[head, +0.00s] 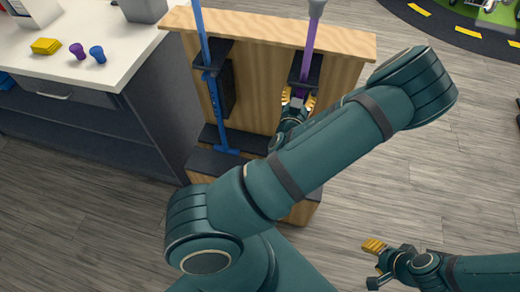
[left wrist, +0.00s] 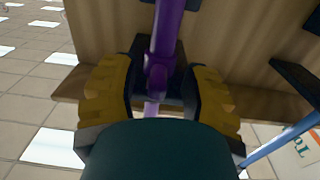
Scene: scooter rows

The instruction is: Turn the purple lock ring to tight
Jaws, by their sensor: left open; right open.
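The purple scooter stem (head: 308,45) stands upright against the right part of the wooden rack. My left gripper (head: 297,104) is at the stem, low on the rack. In the left wrist view the purple stem (left wrist: 168,30) runs down between the open yellow-padded fingers of my left gripper (left wrist: 160,85). A purple collar, apparently the lock ring (left wrist: 157,76), sits between them, with gaps on both sides. In the head view my gripper and arm hide it, and I cannot read its setting. My right gripper (head: 374,264) is open and empty, low at the right over the floor.
A blue scooter (head: 213,100) stands in the left part of the wooden rack (head: 262,60). A counter (head: 100,25) at the left carries a yellow block (head: 46,46) and purple and blue pieces (head: 97,53). Floor is free right of the rack.

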